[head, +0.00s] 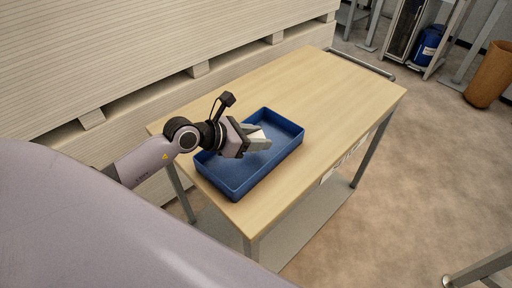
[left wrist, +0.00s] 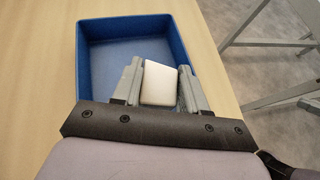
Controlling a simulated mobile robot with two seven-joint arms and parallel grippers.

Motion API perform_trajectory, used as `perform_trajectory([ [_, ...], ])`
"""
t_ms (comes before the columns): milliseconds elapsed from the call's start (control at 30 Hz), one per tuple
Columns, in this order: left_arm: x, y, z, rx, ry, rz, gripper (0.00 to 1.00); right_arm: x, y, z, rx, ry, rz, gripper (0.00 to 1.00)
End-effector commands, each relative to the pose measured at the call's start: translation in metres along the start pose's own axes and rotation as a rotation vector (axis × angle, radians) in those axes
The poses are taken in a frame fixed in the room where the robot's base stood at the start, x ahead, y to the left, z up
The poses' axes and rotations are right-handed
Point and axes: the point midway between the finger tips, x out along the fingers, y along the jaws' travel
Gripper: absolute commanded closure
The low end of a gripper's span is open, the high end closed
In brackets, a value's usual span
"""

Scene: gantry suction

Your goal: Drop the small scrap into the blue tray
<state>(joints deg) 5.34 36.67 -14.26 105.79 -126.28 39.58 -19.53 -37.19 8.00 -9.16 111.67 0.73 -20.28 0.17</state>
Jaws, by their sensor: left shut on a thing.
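The blue tray (head: 286,157) sits on the light wooden top of a trolley table. My left gripper (head: 257,139) is over the tray, shut on the small scrap (head: 256,133), a pale, whitish block. In the left wrist view the scrap (left wrist: 159,83) is between the two grey fingers of the gripper (left wrist: 157,88), with the blue tray (left wrist: 88,60) behind and below it. The part of the tray floor that shows is empty; my gripper hides some of the rest. My right gripper is not in view.
The wooden table top (head: 325,85) is clear beyond the tray. Stacked pale boards (head: 130,45) on pallets stand along the table's far left side. A blue drum (head: 429,46) and a brown bin (head: 489,75) stand away at the upper right.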

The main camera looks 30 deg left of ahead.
Motion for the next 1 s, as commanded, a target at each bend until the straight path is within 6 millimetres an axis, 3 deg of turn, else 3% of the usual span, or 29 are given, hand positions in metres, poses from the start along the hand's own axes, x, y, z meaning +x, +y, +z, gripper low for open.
perform_trajectory([
  [233, 0.017, -0.001, -0.033, -0.002, 0.003, -0.001, 0.87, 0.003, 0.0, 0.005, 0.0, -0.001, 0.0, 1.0],
  [633, 0.02, -0.001, -0.038, -0.001, 0.001, 0.0, 0.87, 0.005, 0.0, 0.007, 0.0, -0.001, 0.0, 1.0],
  [667, 0.02, -0.001, -0.036, 0.0, 0.001, 0.0, 0.48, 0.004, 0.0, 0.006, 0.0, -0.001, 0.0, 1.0],
  [700, 0.019, -0.001, -0.036, 0.0, 0.002, 0.0, 0.35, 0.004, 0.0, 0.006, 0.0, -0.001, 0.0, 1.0],
  [1000, 0.019, -0.001, -0.036, 0.0, 0.002, 0.0, 0.32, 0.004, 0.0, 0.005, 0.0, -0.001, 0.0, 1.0],
])
